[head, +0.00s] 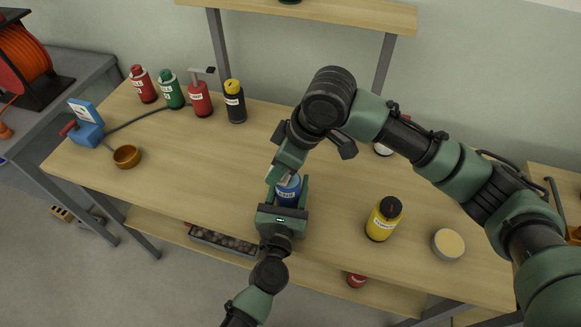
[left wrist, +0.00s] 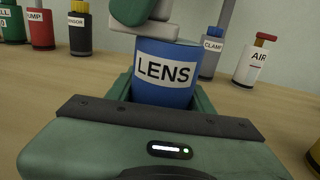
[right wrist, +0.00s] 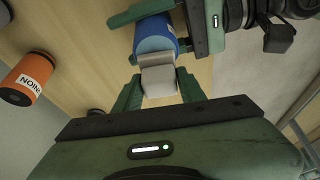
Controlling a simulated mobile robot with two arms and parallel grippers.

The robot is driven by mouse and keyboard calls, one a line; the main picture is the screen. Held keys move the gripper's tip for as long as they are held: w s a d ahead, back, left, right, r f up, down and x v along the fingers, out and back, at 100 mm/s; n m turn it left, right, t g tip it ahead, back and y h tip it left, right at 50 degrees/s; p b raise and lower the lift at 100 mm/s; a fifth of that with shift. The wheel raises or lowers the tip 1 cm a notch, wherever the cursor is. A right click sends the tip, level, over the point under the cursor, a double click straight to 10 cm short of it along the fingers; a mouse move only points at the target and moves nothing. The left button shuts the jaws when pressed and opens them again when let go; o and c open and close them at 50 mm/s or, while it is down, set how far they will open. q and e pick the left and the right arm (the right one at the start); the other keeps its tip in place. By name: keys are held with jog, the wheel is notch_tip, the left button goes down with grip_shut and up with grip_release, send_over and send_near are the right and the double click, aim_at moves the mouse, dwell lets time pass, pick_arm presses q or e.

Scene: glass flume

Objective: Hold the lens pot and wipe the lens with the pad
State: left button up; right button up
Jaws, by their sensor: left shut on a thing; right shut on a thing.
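The blue lens pot (head: 290,193), labelled LENS, stands upright near the middle of the table's front part. It also shows in the left wrist view (left wrist: 166,88). My left gripper (head: 286,197) is shut around its sides. My right gripper (head: 283,172) reaches down from above and is shut on the pale pad (right wrist: 159,78). In the right wrist view the pad lies against the top end of the blue pot (right wrist: 155,35); in the left wrist view (left wrist: 150,29) it sits at the pot's top rim. The lens face is hidden by the pad and my right gripper.
A yellow bottle (head: 383,219) and a round tin (head: 448,243) stand to the right. Several bottles, including a black one with a yellow cap (head: 235,101), line the back left. A wooden bowl (head: 127,157) and a blue box (head: 86,134) are at left. The left middle is clear.

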jog(key=shift+w+a, duration=0.15)
jog(key=shift+a, duration=0.3)
jog(key=shift+s+d+f, duration=0.1)
jog(key=shift+s+d, duration=0.2)
jog(key=shift+d, duration=0.55)
jog(key=shift+s+d+r, duration=0.1)
jog(key=shift+s+d, duration=0.25)
jog(key=shift+d, duration=0.55)
jog(key=shift+s+d+f, duration=0.1)
jog(key=shift+s+d, duration=0.2)
jog(key=shift+d, duration=0.55)
jog(key=shift+s+d, duration=0.1)
jog(key=shift+d, duration=0.15)
notch_tip(320, 180, up, 8)
send_over(295, 181)
jog(key=d, duration=0.1)
jog(key=shift+s+d+r, duration=0.1)
jog(key=shift+s+r, duration=0.1)
jog(key=shift+s, duration=0.05)
pick_arm(q)
jog(key=o, duration=1.6)
jog(key=shift+c, duration=0.2)
